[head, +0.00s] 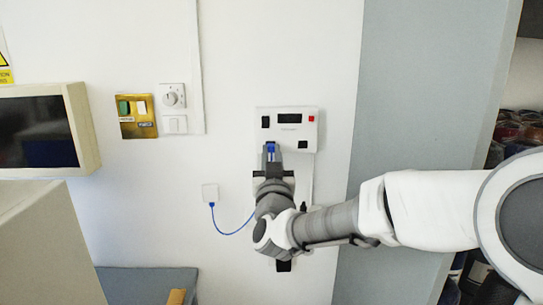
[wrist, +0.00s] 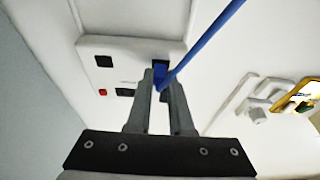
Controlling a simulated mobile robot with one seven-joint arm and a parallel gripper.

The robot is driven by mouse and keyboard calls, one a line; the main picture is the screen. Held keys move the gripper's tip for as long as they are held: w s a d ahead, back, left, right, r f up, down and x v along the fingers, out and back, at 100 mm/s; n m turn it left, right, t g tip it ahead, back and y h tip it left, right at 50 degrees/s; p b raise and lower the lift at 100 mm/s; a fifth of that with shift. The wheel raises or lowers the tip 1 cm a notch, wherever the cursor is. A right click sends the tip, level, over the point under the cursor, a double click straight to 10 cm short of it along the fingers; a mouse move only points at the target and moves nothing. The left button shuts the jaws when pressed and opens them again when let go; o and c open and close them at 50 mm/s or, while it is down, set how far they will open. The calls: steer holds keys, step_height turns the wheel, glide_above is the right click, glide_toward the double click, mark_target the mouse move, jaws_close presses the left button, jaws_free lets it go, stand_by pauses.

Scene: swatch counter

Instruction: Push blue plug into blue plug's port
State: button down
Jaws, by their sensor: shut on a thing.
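My gripper (head: 270,151) is shut on the blue plug (head: 271,152) in front of the lower left of a white wall panel (head: 286,133). In the wrist view the blue plug (wrist: 160,77) sits between the two fingers (wrist: 160,85). Its tip is at a dark square opening (wrist: 162,61) in the panel, which the plug and fingers partly cover. I cannot tell whether the tip is inside the opening or just before it. A blue cable (wrist: 205,42) runs from the plug; in the head view it loops to a small white wall box (head: 210,193).
The panel also has dark squares (head: 265,121) (head: 303,144), a dark display (head: 290,118) and a red square (head: 311,118). Left are a brass switch plate (head: 137,116), a white dial unit (head: 173,96) and a dark screen (head: 38,128).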

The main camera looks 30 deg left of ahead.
steer(key=shift+w, duration=0.1)
steer(key=c, duration=0.7)
jaws_free()
steer(key=b+v, duration=0.3)
steer(key=v, duration=1.4)
steer(key=shift+d+f+b, duration=0.1)
steer(key=shift+f+b, duration=0.05)
steer(key=shift+b, duration=0.15)
steer(key=shift+f, duration=0.1)
